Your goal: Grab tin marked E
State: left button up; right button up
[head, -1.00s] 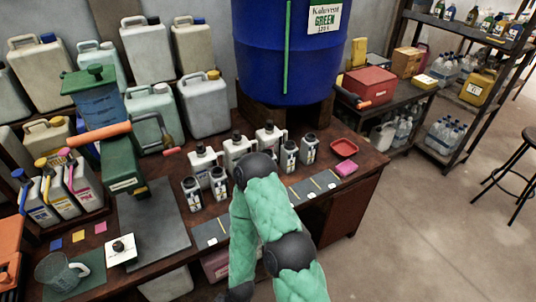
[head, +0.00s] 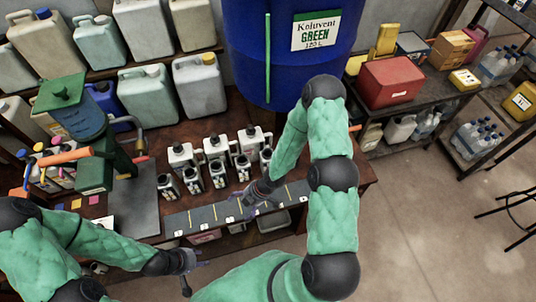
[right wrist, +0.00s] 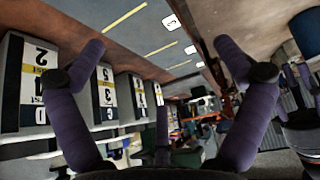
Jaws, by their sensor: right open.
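A row of small dark tins with white labels stands on the bench; one is the middle tin (head: 217,174), another the rightmost tin (head: 266,160). Their letters are too small to read in the head view, so I cannot tell which is E. In the right wrist view, upside-down labels show a near tin marked D (right wrist: 28,85) and a tin marked C (right wrist: 104,98) behind it. My right gripper (head: 257,195) is open and empty, low in front of the row's right end; its fingers also show in the right wrist view (right wrist: 160,75). My left gripper (head: 194,272) looks open and empty in front of the bench.
White jugs (head: 181,155) stand close behind the tins. A grey strip (head: 205,215) with yellow lines and number cards runs along the bench front. A blue drum (head: 285,50) stands behind. A green-and-orange device (head: 92,170) is at left.

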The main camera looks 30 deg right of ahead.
jog(key=w+d+r+n+p, duration=0.3)
jog(key=d+r+n, duration=0.1)
jog(key=n, duration=0.3)
jog(key=n+t+h+p, duration=0.1)
jog(key=n+h+p, duration=0.2)
jog(key=n+p, duration=1.25)
send_near(269, 153)
jog(key=n+b, duration=0.1)
jog(key=n, duration=0.1)
jog(key=n+b, duration=0.2)
jog(key=f+n+b, duration=0.1)
jog(key=n+b, duration=0.1)
jog(key=shift+s+a, duration=0.1)
jog(key=shift+a, duration=0.25)
jog(key=b+x, duration=0.1)
jog(key=x, duration=0.4)
jog(key=shift+f, duration=0.1)
jog(key=shift+w+p+x, duration=0.15)
jog(key=shift+p+x, duration=0.15)
jog(key=shift+x, duration=0.65)
jog(key=shift+w+p+x, duration=0.1)
jog(key=shift+p+x, duration=0.2)
jog(key=shift+x, duration=0.7)
pick_arm(q)
notch_tip(269, 153, up, 15)
jog(key=shift+r, duration=0.15)
pick_arm(e)
jog(key=shift+w+f, duration=0.2)
jog(key=shift+f, duration=0.4)
